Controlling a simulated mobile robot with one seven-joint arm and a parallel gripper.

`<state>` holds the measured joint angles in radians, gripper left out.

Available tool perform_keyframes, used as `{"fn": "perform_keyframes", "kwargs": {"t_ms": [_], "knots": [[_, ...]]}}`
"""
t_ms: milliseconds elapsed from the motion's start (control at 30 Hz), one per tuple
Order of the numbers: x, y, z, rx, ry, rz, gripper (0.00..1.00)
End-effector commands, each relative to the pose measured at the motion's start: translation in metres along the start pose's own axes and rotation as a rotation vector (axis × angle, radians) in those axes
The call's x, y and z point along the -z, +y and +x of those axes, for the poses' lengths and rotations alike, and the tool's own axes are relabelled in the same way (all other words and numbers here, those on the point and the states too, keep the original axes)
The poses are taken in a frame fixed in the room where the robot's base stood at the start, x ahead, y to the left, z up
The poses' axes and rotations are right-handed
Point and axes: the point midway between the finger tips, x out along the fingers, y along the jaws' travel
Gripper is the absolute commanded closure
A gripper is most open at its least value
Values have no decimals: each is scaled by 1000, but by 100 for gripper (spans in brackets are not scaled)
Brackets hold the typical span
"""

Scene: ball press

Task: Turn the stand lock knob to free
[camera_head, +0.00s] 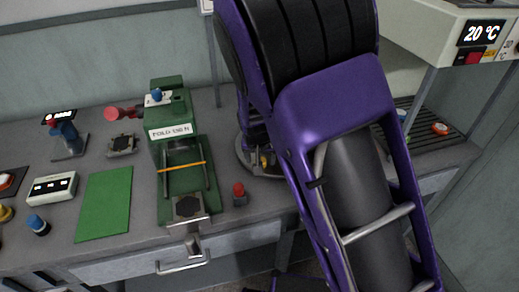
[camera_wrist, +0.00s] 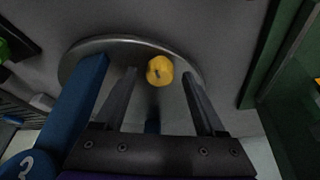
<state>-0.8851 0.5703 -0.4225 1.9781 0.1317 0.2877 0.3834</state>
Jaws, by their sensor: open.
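The yellow stand lock knob (camera_wrist: 160,70) sits on the round grey metal stand base (camera_wrist: 90,45) in the wrist view. A dark mark shows on the knob's face; I cannot read its setting. My gripper (camera_wrist: 159,77) is open, with one fingertip on each side of the knob and a visible gap to both. I cannot tell how deep the fingers reach around it. A blue post (camera_wrist: 85,90) rises close to the left finger. In the head view the stand base (camera_head: 244,160) and a bit of the yellow knob (camera_head: 265,161) show behind my purple arm, which hides the rest.
A green press (camera_head: 172,130) with a red-ended handle stands left of the base, and its green side (camera_wrist: 280,60) shows in the wrist view. A small red-topped block (camera_head: 239,194) stands in front of the base. A green mat (camera_head: 104,204) lies further left.

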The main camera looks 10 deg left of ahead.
Motion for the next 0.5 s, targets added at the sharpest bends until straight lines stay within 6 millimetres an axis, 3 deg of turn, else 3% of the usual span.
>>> {"fn": "perform_keyframes", "kwargs": {"t_ms": [167, 500], "knots": [[1, -2, -31, 4, 3, -1, 28], [1, -2, -115, 6, 3, -1, 28]]}}
